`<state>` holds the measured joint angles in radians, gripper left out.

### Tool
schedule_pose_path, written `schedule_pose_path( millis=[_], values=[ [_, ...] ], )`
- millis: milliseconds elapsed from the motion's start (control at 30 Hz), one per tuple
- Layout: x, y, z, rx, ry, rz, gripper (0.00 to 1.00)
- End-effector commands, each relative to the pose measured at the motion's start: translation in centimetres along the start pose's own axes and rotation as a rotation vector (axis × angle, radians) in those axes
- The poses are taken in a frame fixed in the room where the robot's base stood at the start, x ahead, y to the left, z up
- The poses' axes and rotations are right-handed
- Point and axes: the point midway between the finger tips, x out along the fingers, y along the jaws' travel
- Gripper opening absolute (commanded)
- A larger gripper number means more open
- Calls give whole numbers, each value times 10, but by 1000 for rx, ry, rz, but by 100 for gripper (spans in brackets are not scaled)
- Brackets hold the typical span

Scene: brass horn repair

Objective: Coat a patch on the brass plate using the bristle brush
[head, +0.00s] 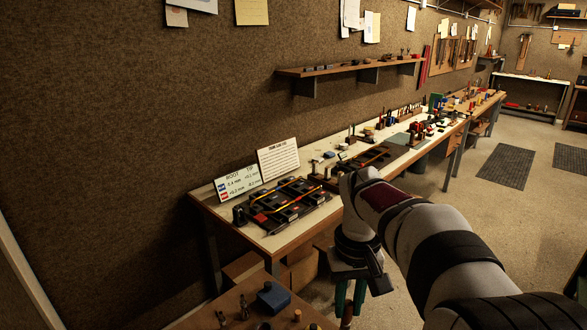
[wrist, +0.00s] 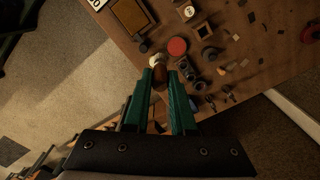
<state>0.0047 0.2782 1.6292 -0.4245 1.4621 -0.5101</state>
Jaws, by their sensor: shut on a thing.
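My gripper (head: 349,298) hangs over the low wooden bench in the head view, green fingers pointing down. In the wrist view my gripper (wrist: 162,80) is shut on a brown wooden piece with a pale end, which looks like the bristle brush (wrist: 160,74). Its far end and bristles are not clear. A flat brownish-gold rectangle in a dark frame (wrist: 131,17), perhaps the brass plate, lies on the bench at the upper left of the wrist view, apart from the brush.
A long workbench (head: 262,238) with trays and tools runs along the wall.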

Motion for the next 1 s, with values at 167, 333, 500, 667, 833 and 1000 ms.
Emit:
schedule_pose_path(
  millis=[167, 333, 500, 667, 833, 1000],
  values=[
    [-32, -2, 38, 78, 1, -1, 0],
    [4, 37, 46, 76, -12, 3, 0],
    [59, 90, 65, 59, -10, 0, 0],
    [91, 118, 83, 50, -3, -1, 0],
    [103, 123, 86, 45, 0, 0, 0],
    [117, 122, 86, 45, -1, -1, 0]
  ],
)
